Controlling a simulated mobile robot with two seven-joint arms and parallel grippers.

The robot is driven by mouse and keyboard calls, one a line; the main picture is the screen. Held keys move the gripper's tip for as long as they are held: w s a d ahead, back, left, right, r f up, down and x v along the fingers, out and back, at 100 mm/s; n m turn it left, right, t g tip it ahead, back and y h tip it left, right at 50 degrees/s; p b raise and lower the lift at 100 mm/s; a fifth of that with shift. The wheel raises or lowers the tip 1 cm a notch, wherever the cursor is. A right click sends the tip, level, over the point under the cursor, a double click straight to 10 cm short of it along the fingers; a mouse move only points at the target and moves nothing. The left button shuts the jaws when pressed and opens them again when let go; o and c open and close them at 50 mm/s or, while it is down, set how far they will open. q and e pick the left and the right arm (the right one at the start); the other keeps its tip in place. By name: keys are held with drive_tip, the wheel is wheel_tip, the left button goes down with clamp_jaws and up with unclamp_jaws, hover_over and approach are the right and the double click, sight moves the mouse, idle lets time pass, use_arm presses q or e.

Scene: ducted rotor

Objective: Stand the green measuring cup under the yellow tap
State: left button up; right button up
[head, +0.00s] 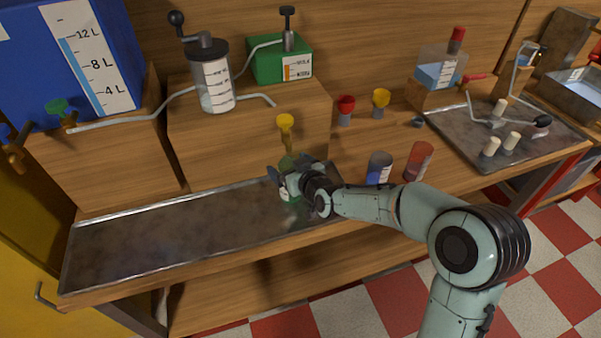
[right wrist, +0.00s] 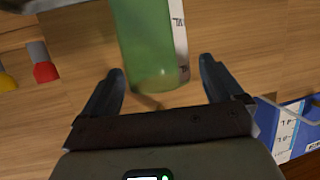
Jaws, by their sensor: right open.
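The green measuring cup (head: 287,163) is at the right end of the metal tray, partly hidden by my right gripper (head: 290,182). It also shows in the right wrist view (right wrist: 150,50) as a see-through green cylinder with a white scale strip. There it lies between the two spread fingers of my right gripper (right wrist: 162,85), with a gap on each side. The yellow tap (head: 285,121) is on the front of the wooden block, just above the cup in the head view. I cannot tell whether the cup is exactly beneath it. My left gripper is not in view.
The metal tray (head: 160,235) is bare to the left. A blue cup (head: 379,168) and a red cup (head: 419,160) stand right of my gripper. Red (head: 346,105) and yellow (head: 381,98) funnel-like pieces stand behind. A blue tank (head: 65,60) is at the left.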

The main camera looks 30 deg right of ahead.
drive_tip(key=v, duration=1.1)
drive_tip(key=shift+s, duration=0.35)
